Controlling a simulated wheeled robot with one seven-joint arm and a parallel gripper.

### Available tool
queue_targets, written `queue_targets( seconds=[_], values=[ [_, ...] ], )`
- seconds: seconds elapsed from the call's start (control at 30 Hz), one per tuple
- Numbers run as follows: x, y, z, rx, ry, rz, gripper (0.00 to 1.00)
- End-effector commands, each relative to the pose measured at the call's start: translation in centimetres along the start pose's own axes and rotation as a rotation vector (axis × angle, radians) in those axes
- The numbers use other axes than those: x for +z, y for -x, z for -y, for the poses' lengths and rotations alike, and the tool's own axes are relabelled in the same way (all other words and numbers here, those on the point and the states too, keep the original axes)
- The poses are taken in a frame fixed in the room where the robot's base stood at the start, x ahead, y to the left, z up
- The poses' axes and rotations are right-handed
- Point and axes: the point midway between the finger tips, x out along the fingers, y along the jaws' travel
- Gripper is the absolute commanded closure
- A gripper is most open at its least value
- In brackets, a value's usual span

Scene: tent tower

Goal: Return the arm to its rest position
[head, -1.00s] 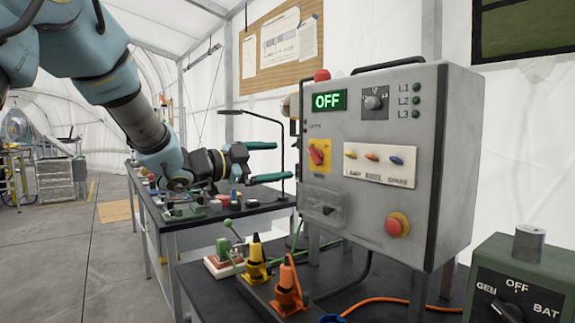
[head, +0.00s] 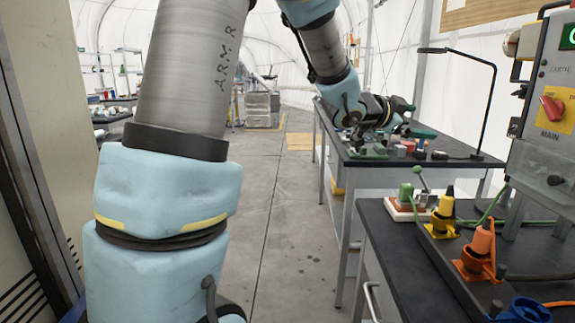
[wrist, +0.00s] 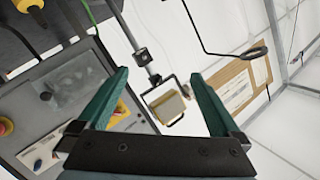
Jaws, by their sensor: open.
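My gripper (head: 418,122) is in the upper right of the head view, over the far dark bench (head: 440,160) and left of the lamp's upright. My arm bends down to it from the top of the picture. In the wrist view my gripper (wrist: 157,75) shows two green fingers spread wide apart with nothing held between them. The fingers partly overlap the grey control panel (wrist: 65,95) behind them, and I cannot see any contact.
The grey control panel (head: 535,135) stands on the near bench at right. Yellow (head: 441,215) and orange (head: 480,245) plugs stand in front of it. A thin black lamp (head: 487,100) rises from the far bench.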

Motion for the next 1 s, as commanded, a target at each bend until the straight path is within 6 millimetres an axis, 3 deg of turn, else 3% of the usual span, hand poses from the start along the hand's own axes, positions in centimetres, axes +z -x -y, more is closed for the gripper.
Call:
queue_targets(
  seconds=[0.03, 0.1, 0.2, 0.33, 0.43, 0.6, 0.7, 0.83, 1.0],
  values=[
    [3.0, 1.8, 1.6, -0.056, 0.06, 0.108, 0.0],
    [7.2, 4.5, 2.9, -0.126, 0.151, 0.255, 0.0],
    [12.8, 9.1, 3.7, -0.212, 0.292, 0.459, 0.0],
    [19.0, 16.3, 2.6, -0.305, 0.5, 0.718, 0.0],
    [22.5, 22.2, 0.1, -0.36, 0.682, 0.907, 0.0],
    [25.1, 30.8, -6.1, -0.41, 1.003, 1.174, 0.0],
    [25.1, 33.9, -9.3, -0.416, 1.155, 1.275, 0.0],
    [24.7, 35.9, -11.9, -0.411, 1.273, 1.344, 0.0],
    [24.5, 36.4, -12.7, -0.407, 1.306, 1.363, 0.0]
  ],
)
